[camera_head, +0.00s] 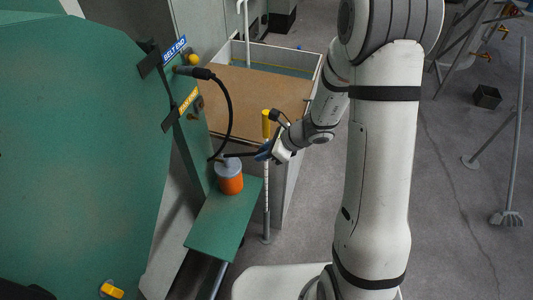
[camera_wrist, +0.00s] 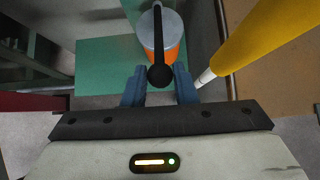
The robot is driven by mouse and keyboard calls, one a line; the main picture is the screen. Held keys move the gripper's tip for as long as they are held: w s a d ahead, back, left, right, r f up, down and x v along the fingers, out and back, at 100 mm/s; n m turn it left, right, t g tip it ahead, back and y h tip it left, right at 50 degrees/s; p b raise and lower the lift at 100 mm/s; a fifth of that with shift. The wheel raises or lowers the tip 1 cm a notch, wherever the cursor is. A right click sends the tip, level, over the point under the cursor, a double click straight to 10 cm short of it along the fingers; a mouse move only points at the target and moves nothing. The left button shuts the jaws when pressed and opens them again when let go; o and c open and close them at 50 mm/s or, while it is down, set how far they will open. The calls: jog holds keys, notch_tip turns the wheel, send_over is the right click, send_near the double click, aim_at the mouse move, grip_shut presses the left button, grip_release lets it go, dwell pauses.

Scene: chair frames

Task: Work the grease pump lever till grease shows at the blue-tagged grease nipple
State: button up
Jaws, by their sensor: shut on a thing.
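The grease pump (camera_head: 229,184) is an orange pot with a grey lid on a green shelf (camera_head: 215,236). Its black lever (camera_head: 240,154) points right, roughly level. My gripper (camera_head: 265,152) is shut on the lever's end. In the wrist view the round black lever end (camera_wrist: 160,76) sits between my blue fingers (camera_wrist: 160,88), with the orange pump (camera_wrist: 174,38) beyond. A black hose (camera_head: 230,105) arches from near the pump up to a fitting (camera_head: 194,72) beside the blue tag (camera_head: 174,49), marked BELT END. The hose end covers the nipple; I see no grease there.
A yellow-topped post (camera_head: 266,123) stands close beside my gripper, and its yellow part (camera_wrist: 258,40) fills the wrist view's right. A yellow tag (camera_head: 188,99) is below the blue one. The green housing (camera_head: 75,150) fills the left. A brown-topped bench (camera_head: 260,92) stands behind.

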jog(key=shift+w+a+r, duration=0.15)
jog(key=shift+r, duration=0.3)
jog(key=shift+w+a+r, duration=0.15)
jog(key=shift+r, duration=0.25)
jog(key=shift+w+a+r+p, duration=0.15)
jog(key=shift+a+r+p, duration=0.3)
jog(key=shift+r+p, duration=0.25)
jog(key=o, duration=0.9)
jog(key=shift+f, duration=0.15)
jog(key=s+d+r+n+h, duration=0.2)
jog(key=s+d+r+n, duration=0.3)
jog(key=s+r+n, duration=0.1)
jog(key=s+d+r+n+h, duration=0.3)
jog(key=s+d+r+n, duration=0.2)
jog(key=s+r+n, duration=0.2)
jog(key=s+d+r+n+h, duration=0.3)
jog(key=s+d+r+n, duration=0.2)
jog(key=s+r+n, duration=0.2)
jog(key=shift+r+n, duration=0.15)
jog(key=shift+n, duration=0.85)
